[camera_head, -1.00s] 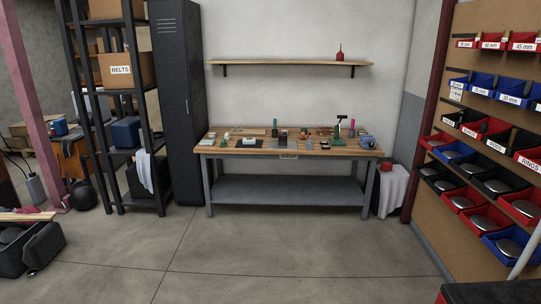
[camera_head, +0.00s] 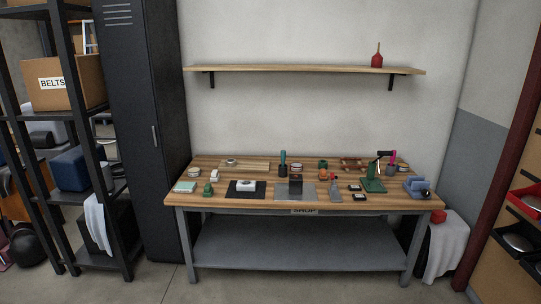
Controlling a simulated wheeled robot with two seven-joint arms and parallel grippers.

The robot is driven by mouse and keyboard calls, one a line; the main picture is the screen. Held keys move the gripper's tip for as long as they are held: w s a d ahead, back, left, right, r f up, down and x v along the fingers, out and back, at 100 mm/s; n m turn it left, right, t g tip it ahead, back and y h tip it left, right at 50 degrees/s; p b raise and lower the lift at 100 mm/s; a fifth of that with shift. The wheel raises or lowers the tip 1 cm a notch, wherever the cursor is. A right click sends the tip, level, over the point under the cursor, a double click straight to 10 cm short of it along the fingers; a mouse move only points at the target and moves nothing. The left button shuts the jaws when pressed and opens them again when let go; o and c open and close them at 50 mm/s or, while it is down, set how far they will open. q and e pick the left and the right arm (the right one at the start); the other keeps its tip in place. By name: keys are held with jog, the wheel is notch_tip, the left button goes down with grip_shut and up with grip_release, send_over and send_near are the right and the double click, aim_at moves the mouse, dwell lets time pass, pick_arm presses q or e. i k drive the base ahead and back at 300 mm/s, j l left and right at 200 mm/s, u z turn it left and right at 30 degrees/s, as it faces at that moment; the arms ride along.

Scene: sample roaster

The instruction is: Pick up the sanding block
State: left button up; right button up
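A wooden-topped workbench (camera_head: 420,203) stands against the back wall in front of me, with several small items on its top. They are too small to say for sure which is the sanding block. Among them are a white block on a black mat (camera_head: 233,195), a dark box (camera_head: 295,184) on a grey mat, a small white item (camera_head: 214,175), a pale teal flat piece (camera_head: 186,187) at the left, and a blue-grey item (camera_head: 417,186) at the right end. Neither of my grippers is in view.
A green press-like tool (camera_head: 373,184) stands on the bench's right half. A wall shelf (camera_head: 300,69) holds a red oil can (camera_head: 376,60). A black locker (camera_head: 146,130) and shelving rack stand left. Parts bins (camera_head: 528,198) are at right. The floor before the bench is open.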

aim_at(322, 176)
jog(key=i+l, duration=0.1)
jog(key=i, duration=3.25)
jog(key=j+u, duration=0.05)
jog(key=j, duration=0.05)
